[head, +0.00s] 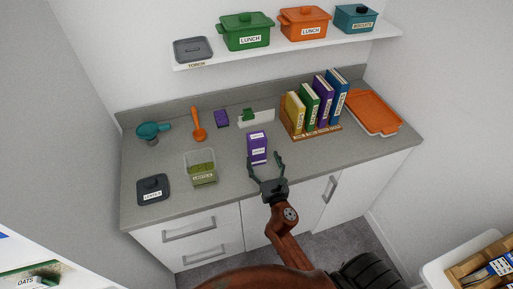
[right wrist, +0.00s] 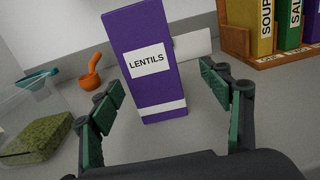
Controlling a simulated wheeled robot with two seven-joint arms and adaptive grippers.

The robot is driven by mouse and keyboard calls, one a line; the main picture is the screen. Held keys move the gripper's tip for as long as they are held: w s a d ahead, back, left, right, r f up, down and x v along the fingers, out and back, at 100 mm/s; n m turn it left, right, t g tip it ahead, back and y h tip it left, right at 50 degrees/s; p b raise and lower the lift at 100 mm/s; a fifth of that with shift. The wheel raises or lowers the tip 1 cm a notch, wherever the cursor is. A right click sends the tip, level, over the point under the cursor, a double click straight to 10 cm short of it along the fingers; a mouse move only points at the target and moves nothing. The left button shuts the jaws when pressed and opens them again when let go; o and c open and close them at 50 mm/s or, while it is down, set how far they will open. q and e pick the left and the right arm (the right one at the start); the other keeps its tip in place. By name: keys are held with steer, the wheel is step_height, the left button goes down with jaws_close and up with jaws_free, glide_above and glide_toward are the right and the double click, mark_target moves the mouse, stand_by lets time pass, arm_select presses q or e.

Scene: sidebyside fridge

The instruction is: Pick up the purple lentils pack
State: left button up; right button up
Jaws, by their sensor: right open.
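The purple lentils pack (head: 257,153) stands upright on the grey counter, its white label facing me. It also shows in the right wrist view (right wrist: 145,88), where the label reads LENTILS. My right gripper (head: 265,165) is open just in front of the pack. In the right wrist view its green-padded fingers (right wrist: 172,105) are spread to either side, with the pack standing beyond and between them, left of centre. I see no contact between fingers and pack. My left gripper is not in view.
A clear container with green contents (head: 201,174) stands left of the pack. A book rack (head: 322,133) and orange tray (head: 374,112) are at the right. A shelf (head: 290,48) hangs above.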

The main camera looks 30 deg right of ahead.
mark_target(258, 155)
steer(key=w, duration=0.5)
steer(key=shift+d+f, duration=0.1)
steer(key=shift+f, duration=0.05)
steer(key=shift+w+d, duration=0.1)
steer(key=shift+w, duration=0.2)
steer(key=shift+c, duration=0.7)
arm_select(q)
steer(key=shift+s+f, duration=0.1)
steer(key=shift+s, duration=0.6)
arm_select(e)
steer(key=c, duration=1.3)
